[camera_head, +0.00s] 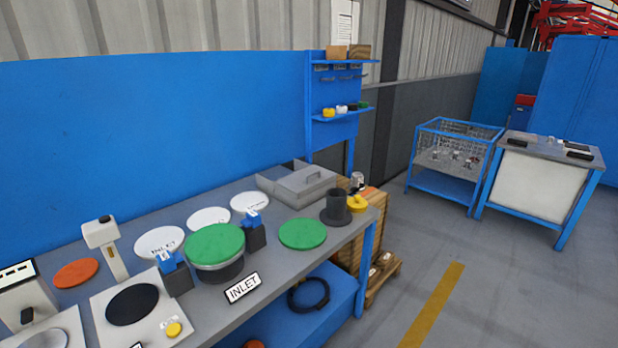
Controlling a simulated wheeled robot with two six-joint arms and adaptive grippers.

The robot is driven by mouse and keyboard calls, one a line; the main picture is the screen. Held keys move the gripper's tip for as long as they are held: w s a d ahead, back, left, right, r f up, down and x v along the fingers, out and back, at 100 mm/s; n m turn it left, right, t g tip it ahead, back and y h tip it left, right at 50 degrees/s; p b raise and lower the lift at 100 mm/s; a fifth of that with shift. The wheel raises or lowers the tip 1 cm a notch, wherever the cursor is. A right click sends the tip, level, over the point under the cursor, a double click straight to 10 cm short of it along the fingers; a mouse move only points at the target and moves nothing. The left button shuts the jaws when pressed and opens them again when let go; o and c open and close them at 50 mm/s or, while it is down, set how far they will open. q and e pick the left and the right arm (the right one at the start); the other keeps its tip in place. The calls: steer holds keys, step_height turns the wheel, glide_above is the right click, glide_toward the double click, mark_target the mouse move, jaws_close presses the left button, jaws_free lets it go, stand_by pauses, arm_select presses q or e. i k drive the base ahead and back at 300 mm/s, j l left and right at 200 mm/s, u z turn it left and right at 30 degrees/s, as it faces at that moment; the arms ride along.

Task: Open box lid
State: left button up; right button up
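A low grey metal box (288,195) sits at the far right end of the workbench, near its back edge.
The grey workbench (262,268) holds a green-topped round vessel (215,245) between two blue-topped dark blocks, a green disc (302,233), several white discs and a dark flanged cylinder (336,207) just right of the box. A blue shelf rack (335,130) stands behind.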

mark_target(303, 182)
steer(key=i+l+u, duration=0.1)
steer(key=u, duration=0.7)
steer(key=i+l+u, duration=0.35)
steer(key=l, duration=0.35)
steer(key=l+u, duration=0.4)
steer(key=l, duration=0.3)
steer(key=l+u, duration=0.35)
steer(key=l, duration=0.4)
steer(key=i+l, duration=0.05)
